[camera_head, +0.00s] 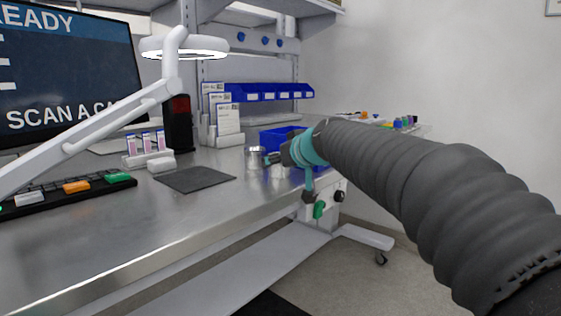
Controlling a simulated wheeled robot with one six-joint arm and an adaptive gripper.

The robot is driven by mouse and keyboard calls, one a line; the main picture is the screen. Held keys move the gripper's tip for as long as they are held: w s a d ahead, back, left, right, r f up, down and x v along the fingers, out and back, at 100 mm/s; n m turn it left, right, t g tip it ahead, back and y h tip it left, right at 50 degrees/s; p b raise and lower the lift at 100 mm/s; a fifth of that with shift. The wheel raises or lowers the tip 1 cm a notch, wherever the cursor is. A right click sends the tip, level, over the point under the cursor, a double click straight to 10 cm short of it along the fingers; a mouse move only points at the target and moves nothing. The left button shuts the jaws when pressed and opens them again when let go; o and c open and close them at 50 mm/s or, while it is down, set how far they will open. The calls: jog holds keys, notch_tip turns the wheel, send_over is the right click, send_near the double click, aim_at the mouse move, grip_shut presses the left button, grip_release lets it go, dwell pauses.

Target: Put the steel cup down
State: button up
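A small steel cup (255,155) shows at the far right part of the steel bench (215,215), upright, just left of my gripper's tip. My gripper (270,158) reaches in from the right, with its dark fingers at the cup's right side. The fingers are small and partly hidden by my teal wrist, so I cannot tell whether they close on the cup. I also cannot tell whether the cup's base touches the bench.
A dark grey mat (195,179) lies on the bench left of the cup. A blue bin (280,138) stands behind my gripper. Card holders (225,120), a rack of pink-labelled items (146,148) and a lamp arm (95,137) are further left. Bare bench lies in front of the mat.

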jog(key=o, duration=1.2)
jog(key=shift+f, duration=0.1)
jog(key=shift+c, duration=0.2)
jog(key=shift+r+p, duration=0.25)
jog(key=shift+p, duration=0.05)
jog(key=shift+s+d, duration=0.2)
jog(key=shift+s, duration=0.1)
jog(key=b+v, duration=0.2)
jog(key=v, duration=0.9)
jog(key=s+d+f+m+g+h, duration=0.2)
jog(key=s+d+f, duration=0.2)
jog(key=s+f, duration=0.5)
jog(key=s+d+f+m+g+h, duration=0.2)
jog(key=s+d+f, duration=0.3)
jog(key=s+f, duration=0.4)
jog(key=s+d+f+m+g+h, duration=0.2)
jog(key=s+d+f, duration=0.3)
jog(key=s+f, duration=0.5)
notch_tip(320, 180, down, 3)
jog(key=shift+h, duration=0.4)
jog(key=shift+s, duration=0.15)
